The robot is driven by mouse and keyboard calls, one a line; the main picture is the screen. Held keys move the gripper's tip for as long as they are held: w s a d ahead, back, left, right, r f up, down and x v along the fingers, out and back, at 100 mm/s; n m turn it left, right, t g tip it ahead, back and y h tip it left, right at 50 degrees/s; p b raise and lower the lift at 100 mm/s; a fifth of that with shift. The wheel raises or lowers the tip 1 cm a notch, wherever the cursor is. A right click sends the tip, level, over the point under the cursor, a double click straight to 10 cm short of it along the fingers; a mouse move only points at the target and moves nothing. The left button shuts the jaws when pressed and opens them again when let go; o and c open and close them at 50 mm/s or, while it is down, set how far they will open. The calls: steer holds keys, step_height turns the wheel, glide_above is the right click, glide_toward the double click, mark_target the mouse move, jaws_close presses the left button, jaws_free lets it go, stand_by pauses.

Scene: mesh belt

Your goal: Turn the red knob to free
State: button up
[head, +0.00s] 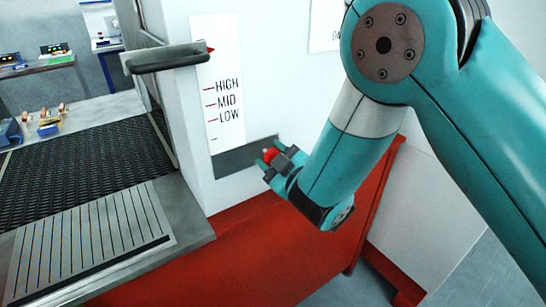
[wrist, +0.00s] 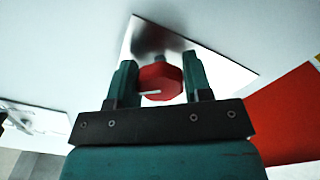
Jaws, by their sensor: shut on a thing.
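The red knob (wrist: 161,82) sits between the two teal fingers of my gripper (wrist: 159,68) in the wrist view. The fingers are shut on it, one on each side. A short white mark on its face lies nearly level, left of the centre. In the head view the knob (head: 270,155) shows as a small red patch in my gripper (head: 271,160), in front of a grey plate (head: 232,159) on the white machine wall. Any wording on the plate around the knob is hidden or unreadable.
A dark handle (head: 170,58) sticks out from the white housing, its red pointer above HIGH on the scale label (head: 218,95). A black mesh belt (head: 75,165) and slotted metal plate (head: 90,245) lie left. The red machine base (head: 240,260) is below.

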steer(key=n, duration=0.5)
steer(key=shift+n, duration=0.3)
steer(key=n, duration=0.5)
stand_by(0.4)
steer(key=o, duration=0.9)
